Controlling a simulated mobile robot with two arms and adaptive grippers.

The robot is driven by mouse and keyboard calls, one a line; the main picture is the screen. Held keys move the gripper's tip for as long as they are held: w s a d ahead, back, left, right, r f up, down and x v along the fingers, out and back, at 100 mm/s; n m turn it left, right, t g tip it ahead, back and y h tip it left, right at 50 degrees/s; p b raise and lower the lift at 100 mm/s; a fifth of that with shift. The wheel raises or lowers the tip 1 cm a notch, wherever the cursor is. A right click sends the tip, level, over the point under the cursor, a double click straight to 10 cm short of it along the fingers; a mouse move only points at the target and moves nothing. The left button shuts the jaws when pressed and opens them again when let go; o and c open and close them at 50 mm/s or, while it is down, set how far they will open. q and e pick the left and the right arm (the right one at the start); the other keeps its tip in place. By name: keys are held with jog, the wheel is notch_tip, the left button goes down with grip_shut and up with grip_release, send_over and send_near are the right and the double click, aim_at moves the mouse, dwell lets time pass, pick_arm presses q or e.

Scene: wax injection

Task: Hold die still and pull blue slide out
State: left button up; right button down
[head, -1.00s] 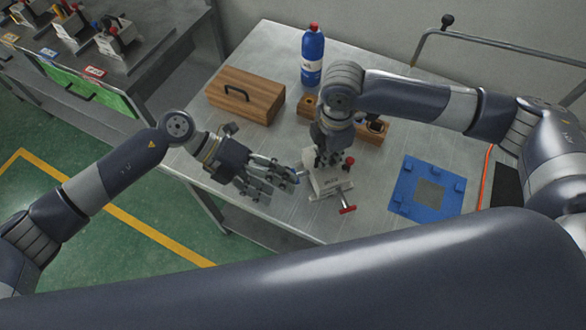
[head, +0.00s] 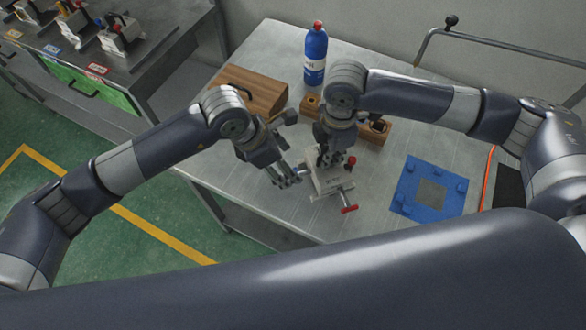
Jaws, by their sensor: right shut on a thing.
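The die (head: 327,182) is a small pale grey block on the metal table, with a red knob and a red-ended handle. My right gripper (head: 323,160) comes down from above and is shut on the die at its back part. My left gripper (head: 287,181) is just left of the die, fingers pointing toward the picture's lower right. I cannot tell whether its fingers are open or shut, or touching the die. The blue slide cannot be made out; the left fingers may hide it.
A wooden box (head: 259,89) with a dark handle and a blue bottle (head: 315,55) stand behind. A wooden block (head: 374,135) with holes lies partly behind my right gripper. A blue square frame (head: 430,186) lies at right. Front table edge is near the die.

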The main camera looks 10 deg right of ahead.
aim_at(305, 173)
pick_arm(q)
jog(key=x, duration=0.6)
jog(key=shift+c, duration=0.6)
jog(key=c, duration=1.3)
grip_shut()
jog(key=shift+s+f, duration=0.1)
jog(key=shift+f, duration=0.05)
